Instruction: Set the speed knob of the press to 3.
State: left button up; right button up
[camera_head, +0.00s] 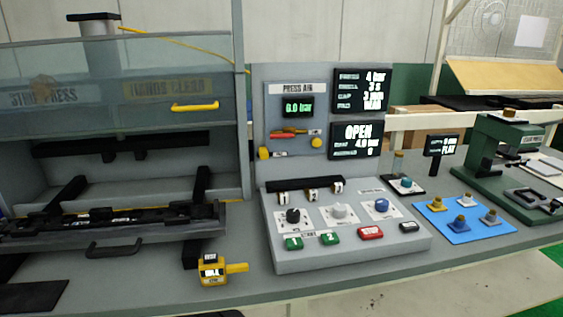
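The grey control box (350,251) of the press stands on the bench at the centre. Its sloped face carries a black knob (292,216), a light grey knob (339,211) and a blue knob (382,205), each on a white scale plate. The plate markings are too small to read, so I cannot tell which is the speed knob or its setting. The upper display (361,90) reads "4 bar", "3 s" and a third line starting with 3. The lower display (356,140) reads "OPEN". Neither gripper is in view.
Green buttons (293,243) and a red button (370,233) sit in front of the knobs. A yellow block with a handle (213,270) stands left of the box. The press (110,150) is at left. A blue mat (463,224) with several knob-like parts and a green hand press (500,150) are right.

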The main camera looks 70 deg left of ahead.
aim_at(382, 204)
jog(key=u, duration=1.85)
jog(key=l, duration=0.1)
jog(key=i, duration=0.05)
